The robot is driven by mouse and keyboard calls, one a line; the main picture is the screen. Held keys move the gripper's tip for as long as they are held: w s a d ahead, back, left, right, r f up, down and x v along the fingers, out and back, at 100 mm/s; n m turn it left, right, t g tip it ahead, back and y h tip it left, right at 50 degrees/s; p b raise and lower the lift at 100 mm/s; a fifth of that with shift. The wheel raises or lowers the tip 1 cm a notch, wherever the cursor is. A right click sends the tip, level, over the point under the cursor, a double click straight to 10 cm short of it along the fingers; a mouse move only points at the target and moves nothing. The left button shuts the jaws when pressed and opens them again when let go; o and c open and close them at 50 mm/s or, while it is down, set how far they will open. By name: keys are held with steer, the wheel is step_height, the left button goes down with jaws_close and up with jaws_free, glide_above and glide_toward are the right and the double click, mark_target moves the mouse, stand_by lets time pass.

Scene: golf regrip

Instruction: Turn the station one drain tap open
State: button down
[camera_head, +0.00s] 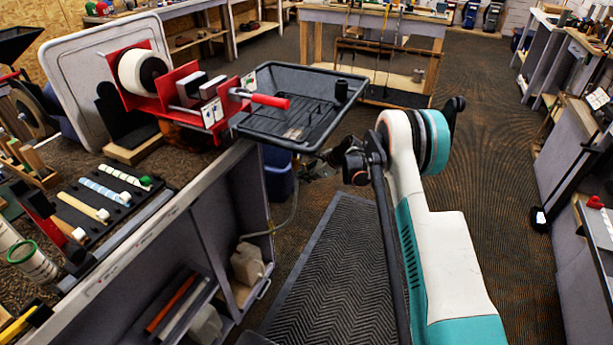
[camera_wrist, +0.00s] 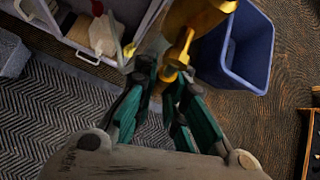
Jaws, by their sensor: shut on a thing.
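The station one drain tap shows in the wrist view as a yellow, brass-coloured fitting with a narrow lever (camera_wrist: 179,52) below a wider body. My gripper (camera_wrist: 160,76) has its teal-and-black fingers at the lever's lower end, shut on it. The fingertips partly hide the contact. In the head view my gripper (camera_head: 318,165) is just below the front edge of the black drain tray (camera_head: 345,118). The tap is too small and covered there to make out. I cannot tell how far the lever is turned.
A blue bin (camera_wrist: 235,45) stands close beside the tap. A pale jug (camera_head: 247,263) sits in the bench's lower shelf, with a thin hose (camera_head: 283,226) leading towards it. The red clamp handle (camera_head: 270,101) projects over the tray. A grey mat (camera_head: 335,285) covers clear floor.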

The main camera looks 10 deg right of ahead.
steer(key=c, duration=1.6)
jaws_free()
steer(key=shift+c, duration=0.2)
steer(key=v, duration=1.2)
steer(key=shift+s, duration=0.1)
